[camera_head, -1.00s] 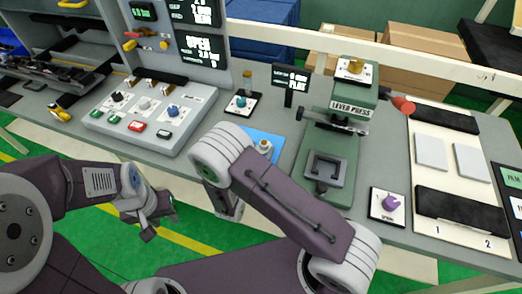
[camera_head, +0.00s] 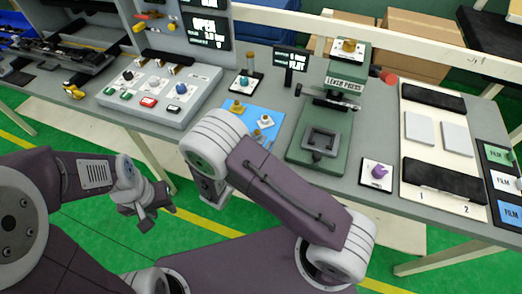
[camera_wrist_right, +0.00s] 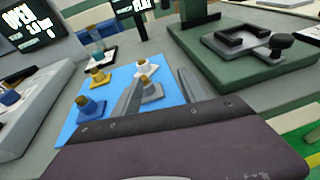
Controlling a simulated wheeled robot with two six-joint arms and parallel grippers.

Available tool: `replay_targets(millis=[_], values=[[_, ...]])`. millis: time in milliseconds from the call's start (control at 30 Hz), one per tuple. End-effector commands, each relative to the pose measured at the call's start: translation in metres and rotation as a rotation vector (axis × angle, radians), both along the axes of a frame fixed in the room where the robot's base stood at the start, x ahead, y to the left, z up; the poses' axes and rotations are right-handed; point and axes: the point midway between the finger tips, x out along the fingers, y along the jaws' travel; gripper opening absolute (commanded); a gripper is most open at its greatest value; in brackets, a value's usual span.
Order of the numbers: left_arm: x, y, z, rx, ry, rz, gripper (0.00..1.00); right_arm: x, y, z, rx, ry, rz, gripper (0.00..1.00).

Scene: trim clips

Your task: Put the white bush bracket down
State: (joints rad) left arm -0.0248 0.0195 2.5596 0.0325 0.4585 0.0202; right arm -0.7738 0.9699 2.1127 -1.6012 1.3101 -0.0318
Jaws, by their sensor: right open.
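A grey bracket (camera_wrist_right: 149,91) stands just nearer, between the lines of my right gripper's fingers. My right gripper (camera_wrist_right: 160,84) is open, its fingers apart and nothing held. In the head view my right arm hides its fingers. My left gripper (camera_head: 152,205) hangs over the floor in front of the bench, clear of the brackets; its jaw gap is unclear.
A yellow bracket (camera_wrist_right: 98,76) and a blue bracket (camera_wrist_right: 88,107) also stand on the mat. The green lever press (camera_head: 322,135) stands right of it. A button panel (camera_head: 158,93) lies left. A purple knob (camera_head: 377,172) sits right of the press.

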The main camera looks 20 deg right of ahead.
Motion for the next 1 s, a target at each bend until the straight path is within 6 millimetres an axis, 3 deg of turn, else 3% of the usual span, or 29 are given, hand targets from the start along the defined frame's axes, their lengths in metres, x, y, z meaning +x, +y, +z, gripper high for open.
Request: replay_targets(millis=[67, 100, 133, 200, 300, 400, 533, 1000], values=[[0.0, 0.0, 0.0, 0.0, 0.0, 0.0, 0.36, -0.033, -0.056, 0.009, 0.144, 0.015, -0.289, 0.5], [0.0, 0.0, 0.0, 0.0, 0.0, 0.0, 0.36, -0.063, -0.083, 0.009, 0.26, 0.018, -0.487, 0.5], [0.0, 0.0, 0.0, 0.0, 0.0, 0.0, 0.36, -0.089, -0.097, 0.008, 0.36, 0.012, -0.642, 0.5], [0.0, 0.0, 0.0, 0.0, 0.0, 0.0, 0.36, -0.142, -0.106, 0.003, 0.613, -0.033, -0.982, 0.5], [0.0, 0.0, 0.0, 0.0, 0.0, 0.0, 0.36, -0.183, -0.082, 0.0, 0.998, -0.18, -1.402, 0.5], [0.0, 0.0, 0.0, 0.0, 0.0, 0.0, 0.36, -0.183, -0.056, 0.008, 1.326, -0.377, -1.688, 0.5], [0.0, 0.0, 0.0, 0.0, 0.0, 0.0, 0.36, -0.167, -0.045, 0.022, 1.573, -0.572, -1.865, 0.5], [0.0, 0.0, 0.0, 0.0, 0.0, 0.0, 0.36, -0.162, -0.042, 0.026, 1.632, -0.625, -1.905, 0.5]])
